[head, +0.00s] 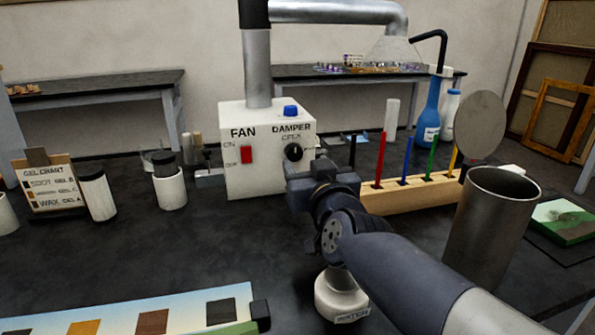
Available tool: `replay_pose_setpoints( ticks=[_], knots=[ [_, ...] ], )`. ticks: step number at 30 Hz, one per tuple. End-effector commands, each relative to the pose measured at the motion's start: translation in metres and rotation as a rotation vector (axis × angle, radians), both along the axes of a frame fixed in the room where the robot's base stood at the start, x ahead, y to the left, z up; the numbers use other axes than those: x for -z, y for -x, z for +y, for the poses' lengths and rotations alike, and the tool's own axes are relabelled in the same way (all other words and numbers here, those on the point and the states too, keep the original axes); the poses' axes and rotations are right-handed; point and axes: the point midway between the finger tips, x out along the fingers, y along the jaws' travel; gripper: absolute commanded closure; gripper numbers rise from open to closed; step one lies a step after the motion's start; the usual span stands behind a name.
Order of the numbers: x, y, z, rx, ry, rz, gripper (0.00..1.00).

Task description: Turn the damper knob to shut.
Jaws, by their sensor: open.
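The damper knob (293,152) is a small black round knob on the front of a white box (250,182). It sits under the word DAMPER and a smaller label that seems to read OPEN. A light mark shows on the knob, but its exact direction is too small to tell. My gripper (303,166) is open, just in front of the box and slightly below and right of the knob in the picture. I cannot tell whether it touches the box. My wrist hides the box's lower right corner and most of the fingers.
A red fan switch (246,154) and a blue button (290,110) are on the same box. A wooden rack (400,197) with coloured rods stands close right of my wrist. A metal cup (488,230) and a white jar (340,295) are near my arm.

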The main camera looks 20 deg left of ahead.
Motion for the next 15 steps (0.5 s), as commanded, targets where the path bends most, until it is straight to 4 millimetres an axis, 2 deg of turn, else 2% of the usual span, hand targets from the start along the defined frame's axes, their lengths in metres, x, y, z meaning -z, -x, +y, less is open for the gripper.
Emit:
replay_pose_setpoints(
  ticks=[1,2,9,15],
  knots=[
    [0.016,0.0,0.0,0.0,0.002,0.002,0.45],
    [0.021,0.0,0.0,0.0,0.002,0.002,0.45],
    [0.017,-0.036,0.022,0.0,0.001,0.001,0.45],
    [0.015,-0.056,0.034,0.001,0.001,0.001,0.45]
  ],
)
